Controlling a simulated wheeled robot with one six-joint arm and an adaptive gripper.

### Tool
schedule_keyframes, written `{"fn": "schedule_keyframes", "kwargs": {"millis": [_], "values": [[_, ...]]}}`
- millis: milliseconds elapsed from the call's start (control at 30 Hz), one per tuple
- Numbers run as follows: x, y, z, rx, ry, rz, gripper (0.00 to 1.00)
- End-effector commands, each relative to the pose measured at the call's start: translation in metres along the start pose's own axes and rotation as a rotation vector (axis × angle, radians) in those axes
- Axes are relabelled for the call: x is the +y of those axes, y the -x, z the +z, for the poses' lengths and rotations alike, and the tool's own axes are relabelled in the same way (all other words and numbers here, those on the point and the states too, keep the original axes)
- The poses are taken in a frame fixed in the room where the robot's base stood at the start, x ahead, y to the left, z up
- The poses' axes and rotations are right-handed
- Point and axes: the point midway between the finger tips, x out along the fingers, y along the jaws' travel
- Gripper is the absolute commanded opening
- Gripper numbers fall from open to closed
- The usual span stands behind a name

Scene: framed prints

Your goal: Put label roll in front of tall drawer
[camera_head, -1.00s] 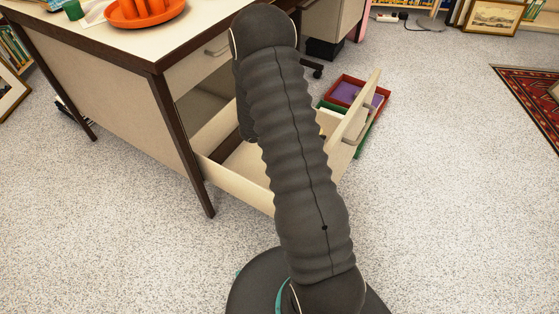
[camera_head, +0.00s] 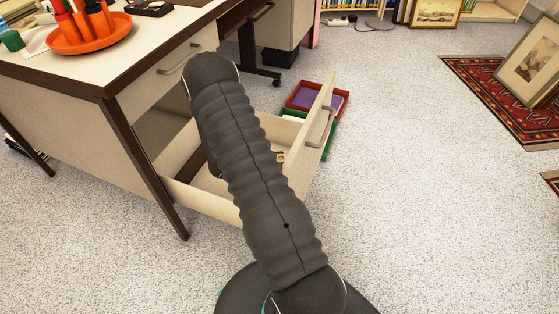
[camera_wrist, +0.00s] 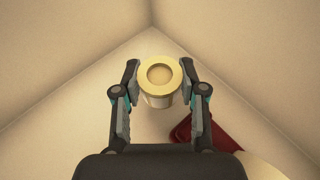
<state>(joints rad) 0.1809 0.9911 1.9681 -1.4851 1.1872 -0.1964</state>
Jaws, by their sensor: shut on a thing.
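The label roll (camera_wrist: 158,101), a small pale cylinder with a yellowish ring-shaped top, is upright between the fingers of my gripper (camera_wrist: 160,76) in the wrist view. My gripper is shut on it, inside the open drawer near a corner. Whether the roll touches the drawer floor is unclear. The tall drawer (camera_head: 205,200) is pulled out from the desk in the head view, with its front panel (camera_head: 309,135) and handle facing right. My arm covers much of the drawer and hides the gripper and the roll there.
A dark red thing (camera_wrist: 184,128) lies in the drawer beside my gripper. A small yellowish thing (camera_head: 281,157) shows near the front panel. Red and green trays (camera_head: 329,113) stand on the floor beyond it.

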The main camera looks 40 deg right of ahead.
Motion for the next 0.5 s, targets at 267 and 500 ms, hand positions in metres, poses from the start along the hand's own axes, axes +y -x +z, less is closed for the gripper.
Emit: {"fn": "schedule_keyframes", "kwargs": {"millis": [267,500], "values": [[0.000,-0.003,-0.006,0.000,0.000,0.000,0.07],[0.000,-0.005,-0.012,0.000,0.000,0.000,0.07]]}}
